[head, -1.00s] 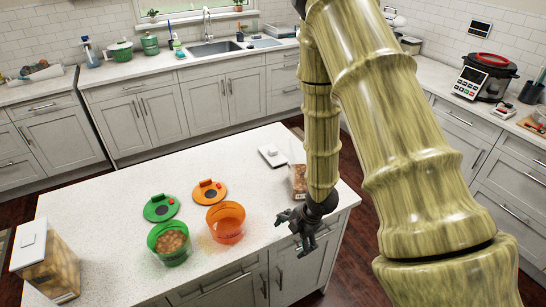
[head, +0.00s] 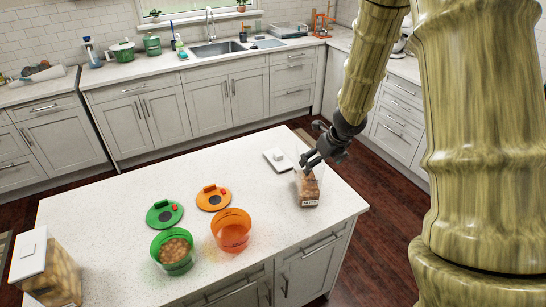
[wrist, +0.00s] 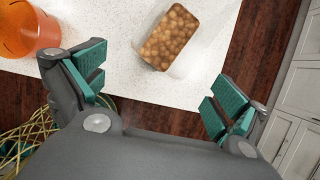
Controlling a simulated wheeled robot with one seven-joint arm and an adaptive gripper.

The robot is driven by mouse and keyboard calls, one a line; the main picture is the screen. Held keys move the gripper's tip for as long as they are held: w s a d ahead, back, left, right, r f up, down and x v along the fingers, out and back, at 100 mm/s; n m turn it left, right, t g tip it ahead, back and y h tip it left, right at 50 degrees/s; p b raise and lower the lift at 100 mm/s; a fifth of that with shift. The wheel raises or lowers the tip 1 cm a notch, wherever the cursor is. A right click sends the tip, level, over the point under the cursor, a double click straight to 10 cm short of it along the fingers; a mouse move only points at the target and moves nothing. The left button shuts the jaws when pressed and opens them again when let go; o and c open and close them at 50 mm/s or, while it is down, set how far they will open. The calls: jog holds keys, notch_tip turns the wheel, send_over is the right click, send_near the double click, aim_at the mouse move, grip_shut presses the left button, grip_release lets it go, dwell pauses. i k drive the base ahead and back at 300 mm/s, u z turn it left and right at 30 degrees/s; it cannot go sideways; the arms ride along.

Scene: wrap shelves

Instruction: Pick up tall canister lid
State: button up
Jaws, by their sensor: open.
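A white rectangular lid (head: 277,159) with a raised handle lies on the island behind and left of a clear canister (head: 309,190) of brown nuts, which stands open. The canister also shows in the wrist view (wrist: 170,38), seen from above. I cannot make out the lid in the wrist view. My gripper (head: 307,164) is open and empty near the top of the canister, right of the lid. In the wrist view, the green finger pads (wrist: 155,92) are wide apart with nothing between them.
A closed canister (head: 50,277) with a white lid stands at the island's left end. An orange tub (head: 232,232), a green tub (head: 173,253), and their green lid (head: 164,214) and orange lid (head: 213,198) occupy the middle. The back-left top is clear.

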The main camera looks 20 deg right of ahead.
aim_at(282, 166)
jog(key=i, duration=0.85)
